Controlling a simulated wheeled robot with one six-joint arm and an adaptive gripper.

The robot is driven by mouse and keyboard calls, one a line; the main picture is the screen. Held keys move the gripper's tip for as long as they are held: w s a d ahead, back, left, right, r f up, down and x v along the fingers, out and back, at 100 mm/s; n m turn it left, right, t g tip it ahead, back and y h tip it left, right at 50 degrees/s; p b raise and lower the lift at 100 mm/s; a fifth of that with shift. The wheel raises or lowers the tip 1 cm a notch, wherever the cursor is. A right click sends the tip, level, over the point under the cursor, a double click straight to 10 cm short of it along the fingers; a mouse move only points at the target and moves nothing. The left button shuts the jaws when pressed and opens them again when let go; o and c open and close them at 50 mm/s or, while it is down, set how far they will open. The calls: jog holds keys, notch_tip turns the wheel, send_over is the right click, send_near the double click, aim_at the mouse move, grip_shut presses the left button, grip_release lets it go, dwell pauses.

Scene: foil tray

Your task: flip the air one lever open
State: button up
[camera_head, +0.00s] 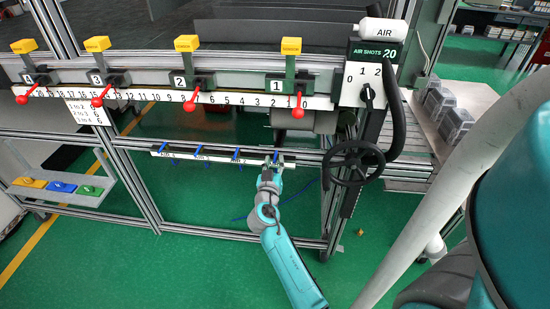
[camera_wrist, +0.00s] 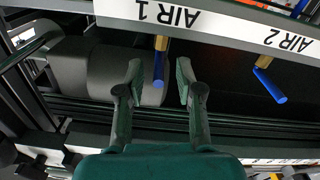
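The air one lever (camera_wrist: 158,72) is a blue handle on a brass-coloured stem, beside the AIR 1 label in the wrist view. It points straight away from the label there. In the head view the lever (camera_head: 277,156) is at the right end of the low rail, partly covered by my gripper (camera_head: 271,172). In the wrist view my gripper (camera_wrist: 160,78) is open, with one finger on each side of the blue handle.
The AIR 2 lever (camera_wrist: 270,86) lies slanted to the right. More blue levers sit along the labelled rail (camera_head: 218,158). Above are red-knobbed slides on a numbered scale (camera_head: 225,98). A black handwheel (camera_head: 353,163) stands close right of my gripper. Green floor is open below.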

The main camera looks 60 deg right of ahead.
jog(key=v, duration=0.9)
jog(key=shift+f, duration=0.1)
jog(key=s+a+f+n+t+y, duration=0.2)
jog(key=s+a+f+n+y, duration=0.15)
jog(key=a, duration=0.35)
jog(key=s+a+f+n+t+y, duration=0.2)
jog(key=s+a+f+y, duration=0.15)
jog(key=a, duration=0.45)
jog(key=s+a+f+n+t+y, duration=0.2)
jog(key=s+a+f+n+y, duration=0.15)
jog(key=a, duration=0.35)
jog(key=s+a+r+n+t+y, duration=0.1)
jog(key=s+a+r+y, duration=0.2)
jog(key=s+a+r, duration=0.2)
jog(key=s+a+r+n+t+y, duration=0.1)
jog(key=s+a+r+y, duration=0.2)
jog(key=s, duration=0.9)
jog(key=a+r, duration=0.3)
jog(key=a, duration=0.1)
jog(key=shift+r, duration=0.15)
